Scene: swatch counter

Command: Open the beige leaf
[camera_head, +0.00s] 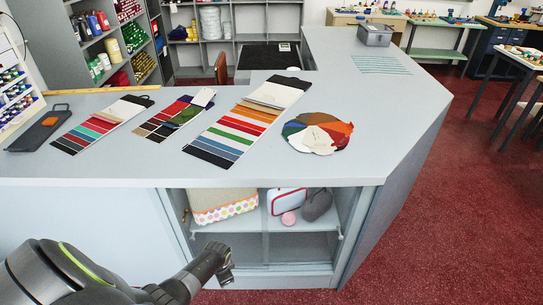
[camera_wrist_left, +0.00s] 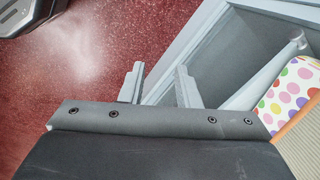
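I cannot tell for certain which piece is the beige leaf. A round colour fan (camera_head: 317,134) also has pale segments. Below the counter is an open-fronted cabinet (camera_head: 300,268). My left gripper (camera_head: 226,272) is low in front of the cabinet's left part. In the left wrist view its fingers (camera_wrist_left: 160,72) are apart with nothing between them. My right gripper is not in view.
The grey counter (camera_head: 400,110) is clear around the cards. The box also shows in the left wrist view (camera_wrist_left: 292,88). Red floor (camera_head: 440,230) is free at right.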

